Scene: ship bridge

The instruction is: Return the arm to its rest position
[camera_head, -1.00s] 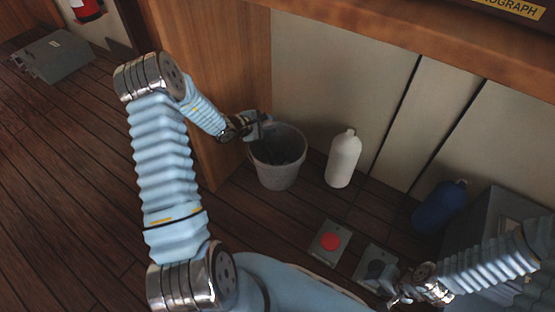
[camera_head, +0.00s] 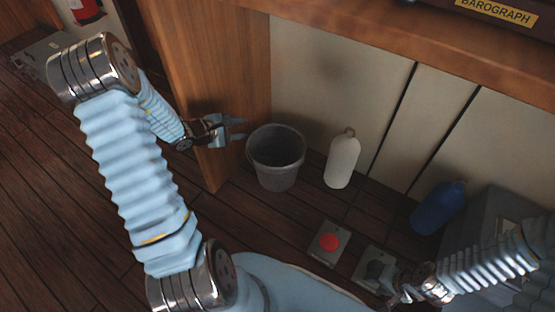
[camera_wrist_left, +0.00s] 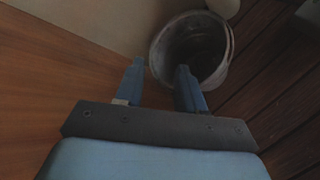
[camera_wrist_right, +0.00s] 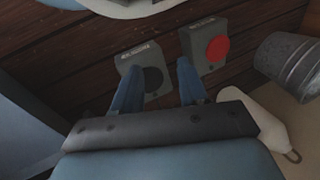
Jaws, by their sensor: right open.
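My left gripper (camera_head: 238,129) is open and empty in the head view, in front of the wooden panel and just left of the grey bucket (camera_head: 277,180). In the left wrist view its two blue fingers (camera_wrist_left: 158,85) are spread apart, with the bucket (camera_wrist_left: 221,62) beyond them. My right gripper (camera_head: 396,291) is low at the right in the head view, near the box with a dark button (camera_head: 374,268). In the right wrist view its fingers (camera_wrist_right: 158,82) are apart with nothing between them, and that box (camera_wrist_right: 146,72) lies beyond.
A box with a red button (camera_head: 328,243) is on the plank floor. A grey cabinet (camera_head: 484,215) is at the right. A wooden ledge (camera_head: 420,40) runs above.

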